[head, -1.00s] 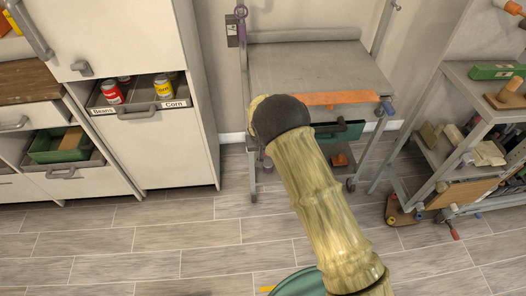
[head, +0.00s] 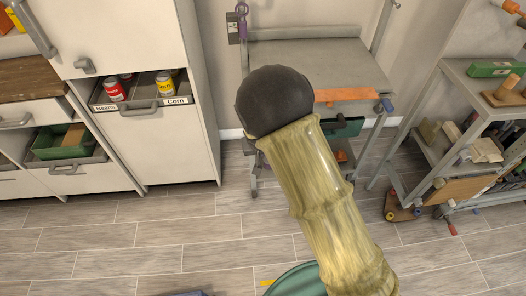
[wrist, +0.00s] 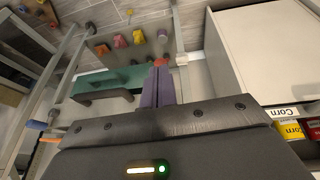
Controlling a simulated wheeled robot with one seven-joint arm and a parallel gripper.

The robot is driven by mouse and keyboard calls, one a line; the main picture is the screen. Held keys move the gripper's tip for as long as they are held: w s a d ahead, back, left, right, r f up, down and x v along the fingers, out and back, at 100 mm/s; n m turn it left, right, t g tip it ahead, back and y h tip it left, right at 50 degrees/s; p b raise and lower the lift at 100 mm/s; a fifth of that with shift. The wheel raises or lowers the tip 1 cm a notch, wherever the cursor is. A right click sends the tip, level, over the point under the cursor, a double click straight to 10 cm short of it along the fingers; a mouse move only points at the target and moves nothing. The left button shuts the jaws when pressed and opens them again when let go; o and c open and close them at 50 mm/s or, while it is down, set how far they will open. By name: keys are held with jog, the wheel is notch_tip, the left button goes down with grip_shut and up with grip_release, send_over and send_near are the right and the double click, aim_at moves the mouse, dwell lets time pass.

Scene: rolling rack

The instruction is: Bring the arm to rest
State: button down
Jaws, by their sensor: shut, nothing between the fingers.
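My arm (head: 320,200) rises through the middle of the head view, with a yellow-green, wood-like link and a dark rounded joint (head: 275,100). My gripper is hidden in the head view. In the wrist view my gripper (wrist: 160,68) shows as two purple fingers side by side, touching and empty, beyond a dark palm. The rolling rack (head: 310,65) stands behind the arm in the head view, and the arm covers part of its lower half. In the wrist view a rack with a teal piece (wrist: 105,82) lies beyond the fingers.
A white cabinet (head: 160,150) stands at the left, its open bin holding a red can (head: 115,91) and a yellow can (head: 165,83). A grey workbench (head: 455,90) with tools stands at the right.

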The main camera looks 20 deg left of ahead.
dwell(0.4)
jog(key=s+d+r+m, duration=0.15)
jog(key=d+r, duration=0.25)
jog(key=d, duration=0.5)
jog(key=s+d+r+m+g, duration=0.1)
jog(key=s+d+r, duration=0.1)
jog(key=d+r, duration=0.5)
jog(key=s+d+r+m, duration=0.2)
jog(key=d, duration=1)
jog(key=s+d+r+h, duration=0.1)
jog(key=s+d+r, duration=0.2)
jog(key=s+d, duration=0.5)
notch_tip(320, 180, up, 12)
jog(key=a+p, duration=0.1)
jog(key=p, duration=1.1)
jog(key=shift+s+a+g, duration=0.2)
jog(key=shift+s+g, duration=0.1)
jog(key=shift+g, duration=0.1)
jog(key=shift+a+m, duration=0.1)
jog(key=shift+m, duration=0.15)
